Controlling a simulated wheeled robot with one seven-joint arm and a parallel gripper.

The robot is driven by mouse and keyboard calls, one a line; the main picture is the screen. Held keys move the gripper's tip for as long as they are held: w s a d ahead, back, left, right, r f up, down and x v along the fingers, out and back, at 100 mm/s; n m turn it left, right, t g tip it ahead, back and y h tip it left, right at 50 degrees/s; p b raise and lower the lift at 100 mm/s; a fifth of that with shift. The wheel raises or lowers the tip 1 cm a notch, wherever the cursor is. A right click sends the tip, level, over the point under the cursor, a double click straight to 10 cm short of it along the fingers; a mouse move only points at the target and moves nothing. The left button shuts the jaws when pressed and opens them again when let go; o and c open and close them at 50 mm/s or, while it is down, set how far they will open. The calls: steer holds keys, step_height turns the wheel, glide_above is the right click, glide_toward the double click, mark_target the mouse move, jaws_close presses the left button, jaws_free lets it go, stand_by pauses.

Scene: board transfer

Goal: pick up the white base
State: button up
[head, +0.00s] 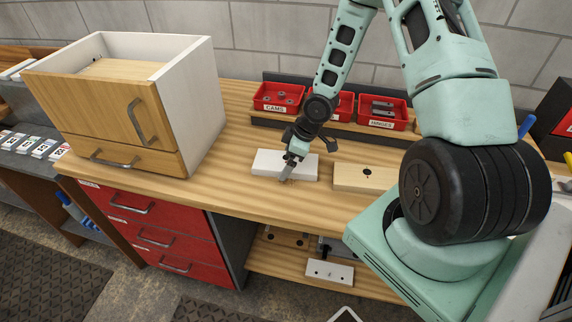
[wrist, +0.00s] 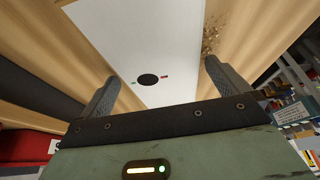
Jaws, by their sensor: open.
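In the wrist view my gripper (wrist: 158,85) is open, with one finger on each side of the white base. I cannot tell whether the fingers touch it.
A light wooden board (head: 350,176) lies just right on the workbench (head: 225,180). Red bins (head: 277,97) stand behind. Another white board (head: 329,271) lies on the lower shelf.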

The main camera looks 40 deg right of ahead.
steer(key=c, duration=1)
steer(key=shift+c, duration=0.5)
steer(key=shift+r, duration=0.15)
